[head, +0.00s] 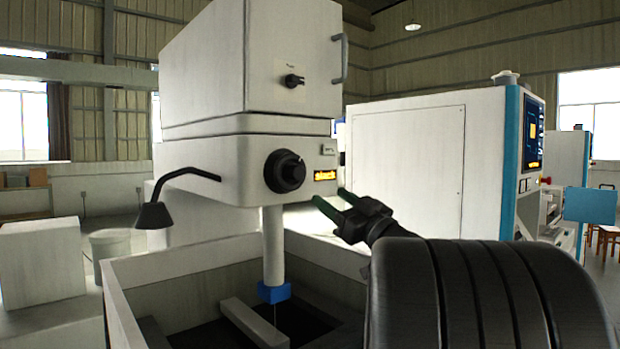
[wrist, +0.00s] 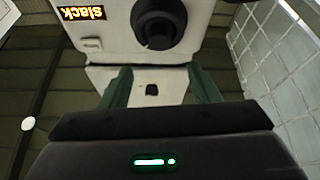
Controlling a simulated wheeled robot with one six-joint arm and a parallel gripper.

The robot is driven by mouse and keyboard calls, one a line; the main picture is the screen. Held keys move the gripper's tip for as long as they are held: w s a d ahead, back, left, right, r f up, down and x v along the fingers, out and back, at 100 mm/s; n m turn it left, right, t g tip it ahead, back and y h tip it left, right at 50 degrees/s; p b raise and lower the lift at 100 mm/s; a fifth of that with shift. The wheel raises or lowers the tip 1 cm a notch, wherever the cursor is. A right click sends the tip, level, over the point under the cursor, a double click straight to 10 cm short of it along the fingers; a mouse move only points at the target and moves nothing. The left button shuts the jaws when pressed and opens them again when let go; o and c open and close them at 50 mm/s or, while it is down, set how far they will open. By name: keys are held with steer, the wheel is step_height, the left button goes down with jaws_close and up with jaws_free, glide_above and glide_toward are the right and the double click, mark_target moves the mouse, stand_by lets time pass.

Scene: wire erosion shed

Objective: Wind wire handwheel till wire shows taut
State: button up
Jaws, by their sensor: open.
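The black round handwheel (head: 285,171) is on the front of the white machine head. It also shows at the top of the wrist view (wrist: 158,22), cut off by the edge. A small amber display (head: 325,176) sits right of it; in the wrist view the display (wrist: 82,13) appears to read "slack", upside down. A thin wire (head: 275,315) hangs below the blue guide (head: 274,292). My gripper (head: 332,201) is open and empty, its green fingers apart, lower right of the handwheel. Its fingers (wrist: 162,88) do not touch the handwheel.
A small black knob (head: 292,81) and a grey handle (head: 342,58) are on the upper box. A black lamp (head: 155,214) juts out left. The open tank (head: 125,310) lies below, its walls close to my arm. A white cabinet (head: 410,150) stands behind at right.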

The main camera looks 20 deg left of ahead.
mark_target(299, 174)
steer(key=p+x, duration=0.2)
steer(key=x, duration=0.9)
steer(key=shift+w+a, duration=0.2)
steer(key=shift+c, duration=0.4)
steer(key=c, duration=0.9)
steer(key=shift+r, duration=0.1)
steer(key=shift+s+r+m+p, duration=0.1)
steer(key=shift+m+p, duration=0.4)
steer(key=shift+m, duration=0.1)
steer(key=shift+m+t+h+p, duration=0.45)
steer(key=shift+m+t, duration=0.25)
steer(key=shift+m, duration=0.1)
steer(key=m+t+h+p, duration=0.1)
steer(key=m, duration=0.2)
steer(key=shift+s+a, duration=0.1)
steer(key=shift+m+t+h+p, duration=0.45)
steer(key=shift+m+p, duration=0.1)
steer(key=shift+m, duration=0.65)
steer(key=shift+m+t+h+p, duration=0.4)
steer(key=shift+m+p, duration=0.15)
steer(key=shift+m, duration=0.95)
